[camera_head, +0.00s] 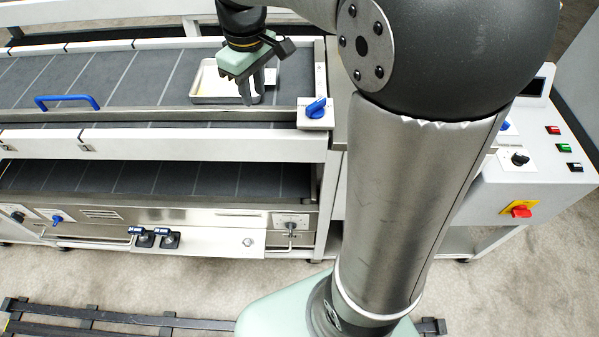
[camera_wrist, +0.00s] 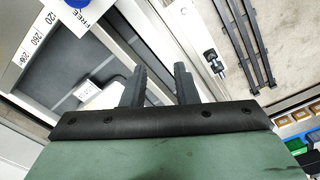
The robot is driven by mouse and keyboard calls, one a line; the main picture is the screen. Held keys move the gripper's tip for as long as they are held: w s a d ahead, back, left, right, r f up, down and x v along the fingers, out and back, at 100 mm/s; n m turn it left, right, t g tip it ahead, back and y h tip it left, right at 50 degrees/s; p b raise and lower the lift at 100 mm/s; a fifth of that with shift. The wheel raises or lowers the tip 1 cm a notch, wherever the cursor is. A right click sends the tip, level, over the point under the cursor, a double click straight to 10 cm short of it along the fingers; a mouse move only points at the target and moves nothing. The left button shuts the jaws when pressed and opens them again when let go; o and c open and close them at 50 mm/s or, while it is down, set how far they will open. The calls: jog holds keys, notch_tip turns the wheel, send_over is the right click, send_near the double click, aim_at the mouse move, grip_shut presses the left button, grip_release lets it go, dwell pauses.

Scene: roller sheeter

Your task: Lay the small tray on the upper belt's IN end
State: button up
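The small tray (camera_head: 212,84) is pale, shallow and rimmed. It appears to lie flat on the upper belt (camera_head: 120,78), near that belt's right end. My gripper (camera_head: 252,92) is above the tray's right side, fingers pointing down, and hides part of it. In the wrist view my gripper (camera_wrist: 160,68) has its two fingers apart, with nothing visible between them. A pale piece, probably the tray (camera_wrist: 108,96), shows left of the fingers there, partly hidden. A small white tab (camera_head: 271,78) shows just right of the fingers in the head view.
A blue-knobbed switch (camera_head: 316,109) stands close to the right of the tray. A blue handle (camera_head: 67,101) is on the guard at the left. A lower belt (camera_head: 160,180) runs beneath. A control panel (camera_head: 540,155) stands at the right. The upper belt is clear left of the tray.

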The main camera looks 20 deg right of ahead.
jog(key=s+d+f+m, duration=0.1)
jog(key=s+f+m, duration=0.2)
jog(key=s, duration=0.6)
jog(key=s+d+f+m, duration=0.1)
jog(key=s+f+m, duration=0.2)
jog(key=s, duration=0.7)
jog(key=shift+s+f+m, duration=0.2)
jog(key=shift+f+m, duration=0.1)
jog(key=shift+f, duration=0.6)
